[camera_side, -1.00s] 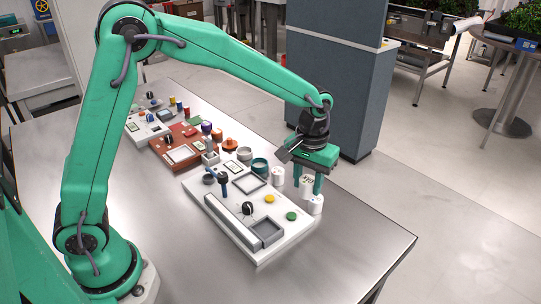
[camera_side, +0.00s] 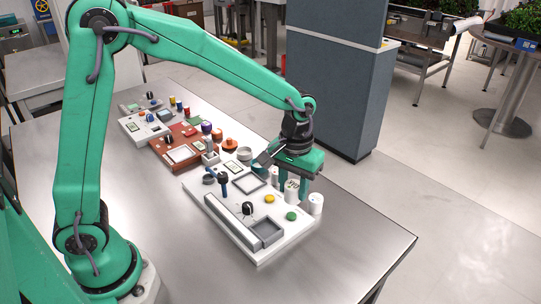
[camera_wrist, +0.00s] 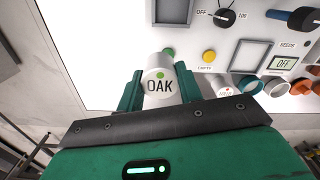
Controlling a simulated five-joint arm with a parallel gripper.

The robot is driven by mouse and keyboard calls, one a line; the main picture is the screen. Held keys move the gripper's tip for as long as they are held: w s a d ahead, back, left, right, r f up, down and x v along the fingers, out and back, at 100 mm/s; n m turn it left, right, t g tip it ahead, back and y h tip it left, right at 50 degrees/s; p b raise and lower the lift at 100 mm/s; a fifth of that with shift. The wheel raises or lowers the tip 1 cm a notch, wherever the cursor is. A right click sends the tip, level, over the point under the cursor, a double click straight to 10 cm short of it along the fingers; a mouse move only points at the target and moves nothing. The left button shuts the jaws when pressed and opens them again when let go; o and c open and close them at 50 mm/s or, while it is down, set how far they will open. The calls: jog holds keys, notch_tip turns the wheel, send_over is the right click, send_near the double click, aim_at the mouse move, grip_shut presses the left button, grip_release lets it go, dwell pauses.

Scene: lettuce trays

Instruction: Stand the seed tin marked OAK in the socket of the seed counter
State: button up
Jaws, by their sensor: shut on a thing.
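The OAK tin (camera_wrist: 158,88) is white with a green dot and stands between the two fingers of my gripper (camera_wrist: 160,92) in the wrist view. My gripper is shut on it. In the side view my gripper (camera_side: 291,188) is over the far right edge of the white seed counter panel (camera_side: 225,205), with the tin (camera_side: 291,184) partly covered by the fingers. I cannot tell how high the tin is held. A teal ring (camera_wrist: 250,86) shows right of the tin in the wrist view; I cannot tell whether it is the socket.
Another white tin (camera_wrist: 225,92) with red marking is right of the OAK tin. The panel bears a yellow button (camera_side: 269,199), a green button (camera_side: 291,216) and a black dial (camera_side: 247,208). A red-brown panel (camera_side: 178,146) lies beyond.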

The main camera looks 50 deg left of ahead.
jog(key=s+a, duration=0.1)
jog(key=s, duration=0.5)
jog(key=shift+s+a+f, duration=0.2)
jog(key=shift+s+a, duration=0.1)
jog(key=shift+s, duration=0.1)
jog(key=shift+f, duration=0.2)
jog(key=shift+f, duration=2.5)
jog(key=shift+f, duration=0.85)
jog(key=o, duration=1.1)
jog(key=shift+c, duration=0.2)
jog(key=shift+r, duration=0.1)
